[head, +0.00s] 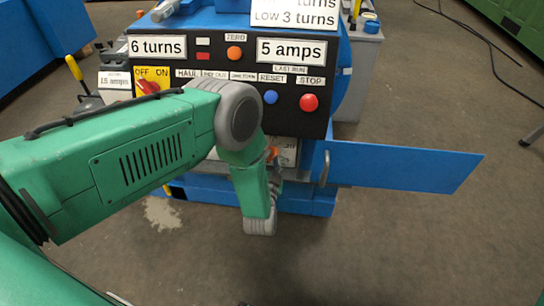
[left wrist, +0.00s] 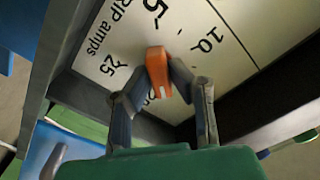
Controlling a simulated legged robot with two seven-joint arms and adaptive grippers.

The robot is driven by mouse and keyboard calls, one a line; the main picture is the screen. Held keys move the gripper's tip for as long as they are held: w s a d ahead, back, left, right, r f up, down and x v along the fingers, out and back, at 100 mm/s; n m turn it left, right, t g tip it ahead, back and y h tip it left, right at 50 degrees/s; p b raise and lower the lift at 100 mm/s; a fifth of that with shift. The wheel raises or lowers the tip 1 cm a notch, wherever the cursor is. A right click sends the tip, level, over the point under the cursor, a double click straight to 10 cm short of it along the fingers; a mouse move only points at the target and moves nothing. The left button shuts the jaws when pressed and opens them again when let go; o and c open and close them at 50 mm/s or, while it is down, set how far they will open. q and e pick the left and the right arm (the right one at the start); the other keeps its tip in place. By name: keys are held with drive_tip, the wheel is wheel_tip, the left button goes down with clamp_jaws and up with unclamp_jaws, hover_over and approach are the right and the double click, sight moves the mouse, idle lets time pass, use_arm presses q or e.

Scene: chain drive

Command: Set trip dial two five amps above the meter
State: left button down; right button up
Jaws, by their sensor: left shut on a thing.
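The trip dial's orange knob (left wrist: 157,66) sits on a white plate (left wrist: 185,35) marked "TRIP amps", with 5, 10 and 25 readable. Another number beside the knob's lower end is partly hidden. A small white mark shows at that end. My left gripper (left wrist: 159,78) is shut on the knob, one finger on each side. In the head view my left gripper (head: 273,165) reaches into the open box under the black panel, where a bit of orange shows. The meter display (head: 291,51) reads "5 amps". My right gripper is not in view.
A blue door (head: 400,166) stands open to the right of the box. The black panel (head: 220,78) above carries a red STOP button (head: 309,102), a blue RESET button (head: 270,97) and a "6 turns" display (head: 158,48).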

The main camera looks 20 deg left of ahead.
use_arm(q)
drive_tip(key=n, duration=0.4)
drive_tip(key=n+p, duration=0.1)
drive_tip(key=n, duration=0.1)
drive_tip(key=shift+s+f+n, duration=0.25)
drive_tip(key=shift+f+n, duration=0.05)
drive_tip(key=n+p, duration=0.1)
drive_tip(key=n, duration=0.9)
drive_tip(key=shift+d+n, duration=0.15)
drive_tip(key=shift+n, duration=1.85)
drive_tip(key=c, duration=1.5)
unclamp_jaws()
drive_tip(key=shift+w, duration=0.1)
drive_tip(key=shift+r, duration=0.1)
